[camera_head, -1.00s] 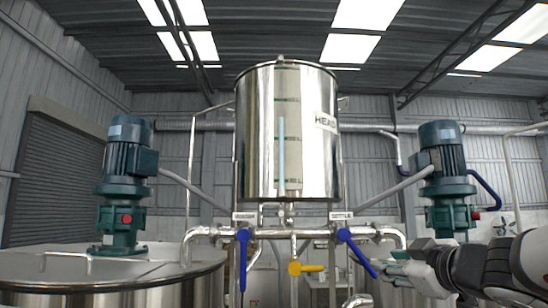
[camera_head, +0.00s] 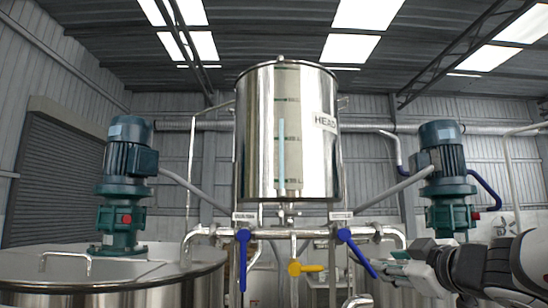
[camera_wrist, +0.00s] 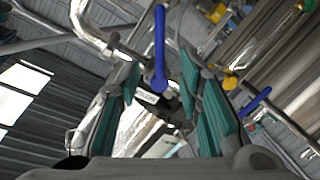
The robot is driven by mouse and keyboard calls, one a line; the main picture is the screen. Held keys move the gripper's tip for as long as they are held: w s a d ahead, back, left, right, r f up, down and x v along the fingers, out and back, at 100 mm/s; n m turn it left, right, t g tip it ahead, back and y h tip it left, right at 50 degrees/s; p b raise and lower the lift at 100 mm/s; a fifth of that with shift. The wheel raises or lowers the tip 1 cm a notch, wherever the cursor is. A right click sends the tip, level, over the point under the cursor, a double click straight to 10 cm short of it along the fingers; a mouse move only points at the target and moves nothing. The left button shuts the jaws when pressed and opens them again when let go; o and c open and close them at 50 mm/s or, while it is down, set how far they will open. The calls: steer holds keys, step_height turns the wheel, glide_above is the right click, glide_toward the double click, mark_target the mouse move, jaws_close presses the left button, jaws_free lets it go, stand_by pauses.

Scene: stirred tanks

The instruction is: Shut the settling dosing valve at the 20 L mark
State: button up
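The settling valve's blue lever (camera_head: 356,252) is on the pipe at the right, under a small plate that seems to read SETTLE. It slants down to the right. My gripper (camera_head: 384,268) is at the lever's lower end. In the wrist view my gripper (camera_wrist: 160,72) has its teal-padded fingers apart, with a blue lever (camera_wrist: 160,45) showing between them; contact cannot be told. The steel header tank (camera_head: 258,130) has a sight gauge with a pale blue column (camera_head: 282,150). The column's top is between two marks; their numbers are too small to read surely.
A second blue lever (camera_head: 243,258) hangs straight down at the left pipe. A yellow lever (camera_head: 305,268) lies level between them. Stirred tanks with green motors (camera_head: 125,170) (camera_head: 442,165) stand on both sides. Pipes run close around the levers.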

mark_target(361, 257)
jaws_close()
steer(key=s+d+r+m+t+h+b, duration=0.15)
steer(key=d+m, duration=0.35)
steer(key=m, duration=1.4)
steer(key=w+a+f+b, duration=0.1)
steer(key=w+a+b, duration=0.2)
steer(key=w, duration=0.7)
steer(key=shift+w+f+b, duration=0.15)
steer(key=shift+f+b, duration=0.25)
steer(key=shift+b, duration=0.45)
